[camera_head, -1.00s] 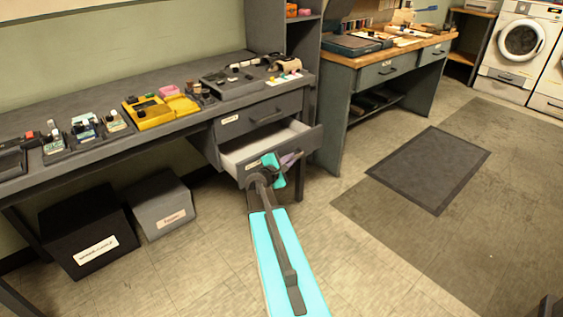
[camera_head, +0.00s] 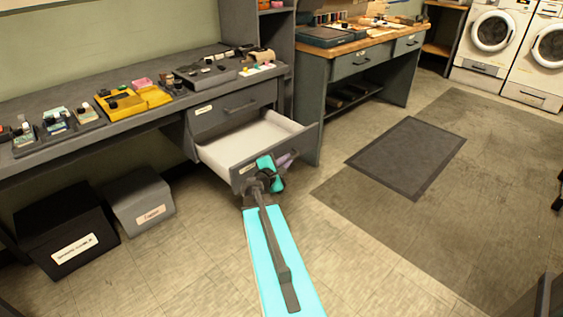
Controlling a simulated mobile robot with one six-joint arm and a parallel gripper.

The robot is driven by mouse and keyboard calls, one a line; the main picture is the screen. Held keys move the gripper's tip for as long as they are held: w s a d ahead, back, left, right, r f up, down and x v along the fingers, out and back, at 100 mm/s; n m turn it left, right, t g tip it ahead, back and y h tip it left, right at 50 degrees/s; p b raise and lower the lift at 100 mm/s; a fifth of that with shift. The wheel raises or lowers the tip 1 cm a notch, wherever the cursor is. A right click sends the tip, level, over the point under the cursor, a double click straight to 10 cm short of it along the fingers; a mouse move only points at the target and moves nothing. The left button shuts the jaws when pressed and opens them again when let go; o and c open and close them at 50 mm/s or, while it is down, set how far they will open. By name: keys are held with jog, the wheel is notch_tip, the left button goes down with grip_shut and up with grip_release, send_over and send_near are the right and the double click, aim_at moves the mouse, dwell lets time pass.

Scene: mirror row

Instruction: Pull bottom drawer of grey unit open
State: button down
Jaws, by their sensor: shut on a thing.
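The grey unit (camera_head: 203,123) is built under the long grey bench. Its top drawer (camera_head: 236,106) is closed. The drawer below it (camera_head: 249,140), the lower of the two I can see, stands well out, with its pale, empty-looking inside showing. The handle itself is mostly hidden behind my gripper and arm.
A black box (camera_head: 68,229) and a grey box (camera_head: 139,199) sit on the floor under the bench. A wooden-topped workbench (camera_head: 367,47) stands at the back. A dark mat (camera_head: 407,157) lies on open floor to the right. Washing machines (camera_head: 490,37) stand far right.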

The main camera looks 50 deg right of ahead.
jog(key=shift+s+d+r, duration=0.15)
jog(key=shift+s+d, duration=0.1)
jog(key=c, duration=2.1)
grip_release()
jog(key=shift+w+a, duration=0.15)
jog(key=shift+a, duration=0.15)
jog(key=p+v, duration=0.2)
jog(key=v, duration=0.3)
jog(key=shift+a+r+p, duration=0.1)
jog(key=shift+a+p, duration=0.3)
jog(key=p+v, duration=0.1)
jog(key=p, duration=0.3)
jog(key=shift+a, duration=0.25)
jog(key=shift+a+r+p, duration=0.15)
jog(key=shift+a+p, duration=0.2)
jog(key=shift+p, duration=0.6)
